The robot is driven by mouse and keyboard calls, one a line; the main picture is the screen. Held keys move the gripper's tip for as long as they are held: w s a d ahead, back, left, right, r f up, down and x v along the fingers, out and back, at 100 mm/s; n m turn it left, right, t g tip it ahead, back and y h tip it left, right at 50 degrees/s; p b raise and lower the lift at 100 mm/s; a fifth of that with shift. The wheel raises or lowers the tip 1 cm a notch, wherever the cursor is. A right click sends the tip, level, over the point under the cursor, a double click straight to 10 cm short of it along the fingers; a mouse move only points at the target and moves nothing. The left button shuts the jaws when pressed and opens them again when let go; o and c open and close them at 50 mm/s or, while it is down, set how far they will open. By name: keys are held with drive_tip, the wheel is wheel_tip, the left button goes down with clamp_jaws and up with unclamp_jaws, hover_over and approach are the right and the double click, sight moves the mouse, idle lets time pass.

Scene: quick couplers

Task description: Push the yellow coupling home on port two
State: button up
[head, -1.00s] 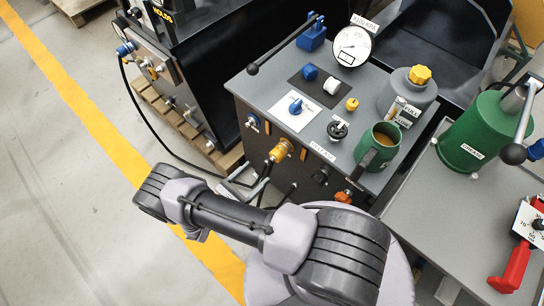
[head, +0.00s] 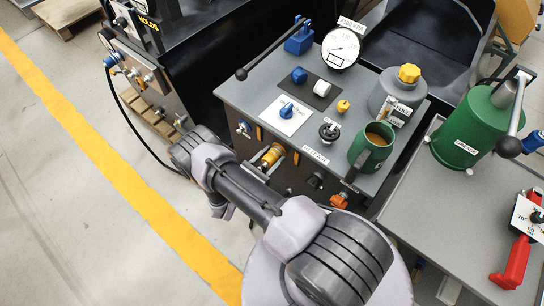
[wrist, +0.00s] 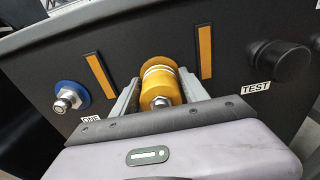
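The yellow coupling (head: 271,155) sits on the front face of the grey console, below the top's front edge. In the wrist view the coupling (wrist: 160,82) is seen nearly end-on, with pale bands around it and a metal nut at its near end. My gripper (wrist: 160,88) has one finger on each side of it. The fingers look very close to its sides, but I cannot tell whether they touch. In the head view my gripper (head: 258,172) is at the front face beside the coupling. Port two is hidden behind the coupling, and its label is not visible.
Port one (wrist: 68,98), a metal nipple with a blue collar, is left of the coupling. A black TEST cap (wrist: 284,62) is to its right. Orange strips (wrist: 205,52) flank the coupling. A green mug (head: 372,150) stands near the console's front edge.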

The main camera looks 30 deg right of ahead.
sight(266, 163)
clamp_jaws()
drive_tip(key=shift+b+v, duration=0.45)
drive_tip(key=shift+v, duration=1.7)
drive_tip(key=shift+f, duration=0.1)
drive_tip(key=shift+b+v, duration=0.5)
drive_tip(key=shift+v, duration=1.55)
drive_tip(key=shift+f, duration=0.1)
